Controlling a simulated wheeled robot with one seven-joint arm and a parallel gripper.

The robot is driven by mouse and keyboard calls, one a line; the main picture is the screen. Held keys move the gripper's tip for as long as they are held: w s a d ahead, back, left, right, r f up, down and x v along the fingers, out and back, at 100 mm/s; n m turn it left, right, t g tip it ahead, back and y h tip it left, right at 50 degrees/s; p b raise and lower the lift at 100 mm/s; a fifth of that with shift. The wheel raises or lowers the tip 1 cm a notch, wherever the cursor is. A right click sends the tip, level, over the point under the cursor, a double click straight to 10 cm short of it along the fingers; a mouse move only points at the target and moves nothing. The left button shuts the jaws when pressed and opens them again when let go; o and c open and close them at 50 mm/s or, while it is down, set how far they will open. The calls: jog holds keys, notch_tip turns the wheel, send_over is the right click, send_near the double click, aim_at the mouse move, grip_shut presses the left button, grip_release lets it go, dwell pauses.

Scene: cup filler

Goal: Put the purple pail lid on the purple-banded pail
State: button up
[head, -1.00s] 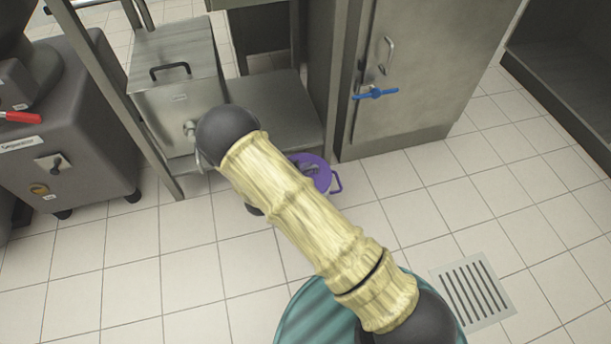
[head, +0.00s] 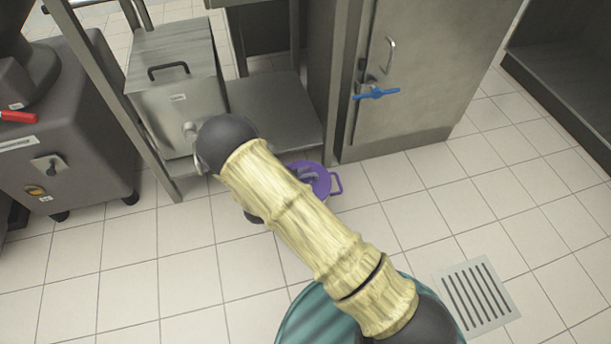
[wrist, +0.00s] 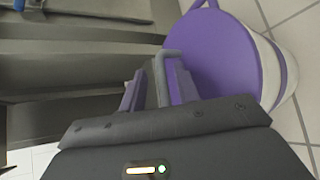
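The purple pail lid (wrist: 213,62) lies over the top of the white pail (wrist: 285,82) in the wrist view, covering its mouth. A purple band shows on the pail's side. Whether the lid is fully seated, I cannot tell. My arm hides the pail's left side and most of my gripper.
A steel shelf unit (head: 272,105) stands just behind the pail, with a steel box (head: 172,90) to its left. A steel cabinet (head: 430,75) with a blue-handled valve (head: 376,93) is at right. The tiled floor right of the pail is clear around a drain grate (head: 476,298).

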jog(key=p+v, duration=0.5)
jog(key=v, duration=0.6)
jog(key=shift+s+a+r, duration=0.1)
jog(key=shift+s+r, duration=0.05)
